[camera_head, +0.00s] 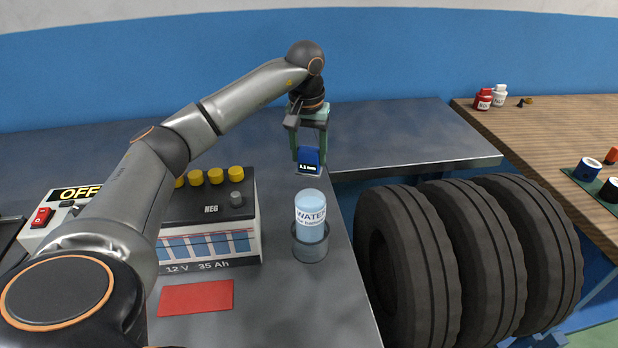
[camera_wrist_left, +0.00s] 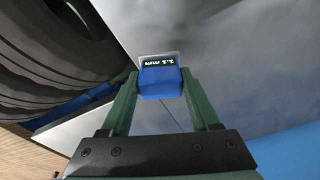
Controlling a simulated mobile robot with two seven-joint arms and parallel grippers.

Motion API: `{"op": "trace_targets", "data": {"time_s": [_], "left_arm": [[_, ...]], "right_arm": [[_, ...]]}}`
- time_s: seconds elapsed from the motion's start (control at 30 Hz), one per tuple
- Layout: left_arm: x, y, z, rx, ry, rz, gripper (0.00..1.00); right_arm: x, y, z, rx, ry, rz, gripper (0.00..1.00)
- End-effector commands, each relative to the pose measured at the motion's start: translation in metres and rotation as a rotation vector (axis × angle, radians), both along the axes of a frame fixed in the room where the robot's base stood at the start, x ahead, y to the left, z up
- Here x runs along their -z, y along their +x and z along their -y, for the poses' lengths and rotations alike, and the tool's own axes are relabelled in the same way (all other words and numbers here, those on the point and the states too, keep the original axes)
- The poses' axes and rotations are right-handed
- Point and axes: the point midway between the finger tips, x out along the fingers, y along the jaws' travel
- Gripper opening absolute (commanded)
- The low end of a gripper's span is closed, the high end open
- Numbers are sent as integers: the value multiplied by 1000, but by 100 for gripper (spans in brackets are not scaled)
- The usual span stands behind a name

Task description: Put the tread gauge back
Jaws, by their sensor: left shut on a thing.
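The tread gauge (camera_head: 308,158) is a small blue block with a dark display reading about 1.1 mm. My left gripper (camera_head: 309,145) is shut on it, with green fingers on both sides, and holds it above the grey bench behind the water bottle. In the left wrist view the gauge (camera_wrist_left: 160,80) sits between the fingertips (camera_wrist_left: 158,88), its display facing the camera. A pale plate shows at its lower end. Whether it touches the bench I cannot tell. My right gripper is not in view.
A water bottle (camera_head: 311,217) stands in a round holder (camera_head: 310,247). Left of it are a battery (camera_head: 210,225), a red mat (camera_head: 196,298) and an OFF switch box (camera_head: 52,215). Several tyres (camera_head: 410,262) stand at right. The back grey bench (camera_head: 400,135) is clear. A wooden table (camera_head: 560,125) holds small items.

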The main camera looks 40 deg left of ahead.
Motion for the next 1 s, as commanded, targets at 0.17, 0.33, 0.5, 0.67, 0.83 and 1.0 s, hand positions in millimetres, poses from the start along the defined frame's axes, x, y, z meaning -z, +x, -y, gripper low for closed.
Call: {"op": "trace_targets", "data": {"time_s": [0.17,0.33,0.5,0.67,0.83,1.0], "left_arm": [[19,0,0,-1,0,1,18],[37,-1,0,0,0,-2,18],[56,0,0,0,0,1,18],[55,0,0,0,0,4,18],[59,0,0,0,0,1,18],[59,0,0,0,0,1,79]], "right_arm": [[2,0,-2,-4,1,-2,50],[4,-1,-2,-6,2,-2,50],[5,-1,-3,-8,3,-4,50],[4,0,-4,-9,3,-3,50],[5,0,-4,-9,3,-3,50],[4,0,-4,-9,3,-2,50]]}}
